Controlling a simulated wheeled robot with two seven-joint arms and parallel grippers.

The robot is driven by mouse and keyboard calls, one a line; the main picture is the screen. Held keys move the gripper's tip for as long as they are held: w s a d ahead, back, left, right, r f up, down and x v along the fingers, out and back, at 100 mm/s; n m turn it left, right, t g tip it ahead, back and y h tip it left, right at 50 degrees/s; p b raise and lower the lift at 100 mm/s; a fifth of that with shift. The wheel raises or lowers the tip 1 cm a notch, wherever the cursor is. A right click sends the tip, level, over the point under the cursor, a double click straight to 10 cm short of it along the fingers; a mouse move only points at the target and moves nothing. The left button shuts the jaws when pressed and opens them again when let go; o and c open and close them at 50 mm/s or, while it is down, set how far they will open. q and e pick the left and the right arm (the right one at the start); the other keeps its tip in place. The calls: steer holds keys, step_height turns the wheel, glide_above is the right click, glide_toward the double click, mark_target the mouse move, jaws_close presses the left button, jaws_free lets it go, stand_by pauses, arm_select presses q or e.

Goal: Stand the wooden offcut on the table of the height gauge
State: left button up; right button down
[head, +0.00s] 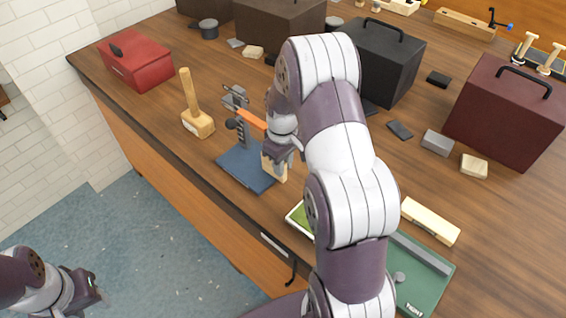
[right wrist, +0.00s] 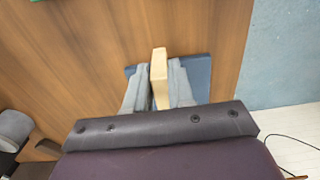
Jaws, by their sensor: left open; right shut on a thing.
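The height gauge (head: 241,130) stands near the table's front edge, with a flat blue table (head: 238,168), a dark upright and an orange arm. My right gripper (head: 278,160) is shut on the pale wooden offcut (head: 282,174), at the right side of the blue table. In the right wrist view the offcut (right wrist: 158,72) is upright between both fingers, with the blue table (right wrist: 199,75) behind it. I cannot tell whether its lower end touches the blue table. My left gripper (head: 90,286) is open and empty, off the workbench over the floor.
A wooden mallet (head: 196,115) stands left of the gauge, and a red box (head: 136,62) lies farther back. Black cases (head: 385,60) and a maroon case (head: 508,110) stand behind. A green tray (head: 425,285) and a pale block (head: 430,221) lie right of my arm.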

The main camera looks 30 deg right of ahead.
steer(key=shift+f, duration=0.15)
steer(key=c, duration=0.9)
jaws_free()
step_height(320, 180, up, 10)
steer(key=shift+f+b, duration=0.2)
steer(key=shift+b, duration=0.5)
step_height(320, 180, up, 3)
steer(key=shift+r+p, duration=0.1)
steer(key=shift+p, duration=0.85)
